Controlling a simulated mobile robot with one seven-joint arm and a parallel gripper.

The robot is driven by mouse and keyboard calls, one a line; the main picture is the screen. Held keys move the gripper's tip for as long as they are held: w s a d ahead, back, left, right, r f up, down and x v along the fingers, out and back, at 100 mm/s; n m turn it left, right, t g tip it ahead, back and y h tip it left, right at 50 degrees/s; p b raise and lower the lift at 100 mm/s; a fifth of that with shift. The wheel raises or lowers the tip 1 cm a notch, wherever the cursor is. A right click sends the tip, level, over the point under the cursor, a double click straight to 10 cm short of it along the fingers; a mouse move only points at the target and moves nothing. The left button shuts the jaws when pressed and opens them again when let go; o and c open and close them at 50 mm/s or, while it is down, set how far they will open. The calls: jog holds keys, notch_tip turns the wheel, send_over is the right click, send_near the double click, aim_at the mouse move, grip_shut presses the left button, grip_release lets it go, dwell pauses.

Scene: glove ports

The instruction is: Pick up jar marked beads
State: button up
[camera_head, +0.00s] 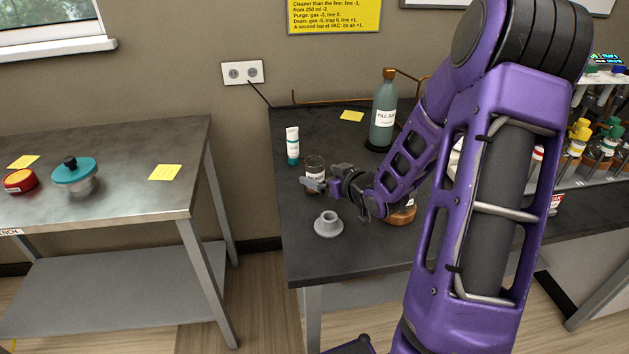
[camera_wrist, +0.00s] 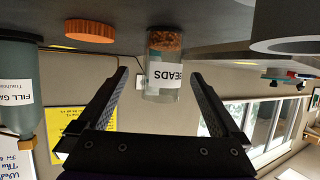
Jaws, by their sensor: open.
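The jar marked BEADS (camera_head: 315,164) is clear glass and stands upright on the dark table, partly hidden behind my gripper in the head view. In the wrist view, which is upside down, the jar (camera_wrist: 163,87) shows its white label and orange-brown beads at its base. My gripper (camera_head: 313,185) is open and empty in front of the jar. In the wrist view its fingers (camera_wrist: 160,75) are spread to either side of the jar's outline, with gaps on both sides. I cannot tell whether the tips reach past the jar.
A grey flanged piece (camera_head: 328,225) is close in front. A white-and-teal tube (camera_head: 292,146) stands behind left; a green bottle (camera_head: 384,112) stands behind right. An orange disc (camera_wrist: 90,30) lies nearby. The left bench holds a teal-lidded pot (camera_head: 74,172).

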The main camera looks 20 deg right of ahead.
jog(key=shift+b+x, duration=0.3)
jog(key=shift+x, duration=3.1)
jog(key=shift+a, duration=0.15)
jog(key=c, duration=1.5)
